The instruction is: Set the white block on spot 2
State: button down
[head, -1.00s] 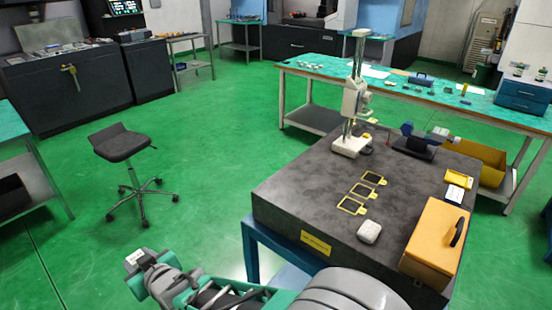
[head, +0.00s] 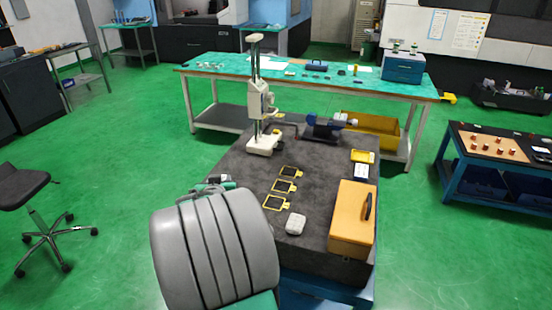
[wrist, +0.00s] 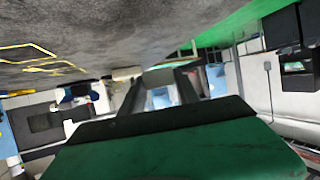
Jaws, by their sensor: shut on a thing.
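In the head view my own arm hides most of the gripper and the block; a bit of the wrist (head: 220,182) shows at the plate's left edge. Three yellow-framed dark spots lie in a row on the dark stone plate: a far one (head: 290,172), a middle one (head: 284,186) and a near one (head: 274,202). Their numbers are too small to read. All three look empty.
A pale rounded object (head: 296,224) lies right of the near spot. An orange box (head: 350,222) stands at the plate's right. A tall white stand (head: 262,130) and a blue device (head: 322,130) stand behind the spots.

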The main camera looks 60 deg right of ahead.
aim_at(281, 189)
jog(key=s+d+r+m+g+h+p, duration=0.25)
jog(key=s+d+m+g, duration=0.25)
jog(key=s+d, duration=0.95)
jog(key=shift+w+a+f+b, duration=0.15)
jog(key=shift+f+b, duration=0.8)
jog(key=shift+f, duration=0.7)
jog(key=shift+s+a+f+b, duration=0.15)
jog(key=shift+f+b, duration=0.8)
jog(key=shift+f, duration=0.7)
jog(key=shift+w+f+b, duration=0.1)
jog(key=shift+f+b, duration=0.3)
jog(key=shift+b, duration=0.05)
jog(key=shift+a+f, duration=0.1)
jog(key=shift+f, duration=0.15)
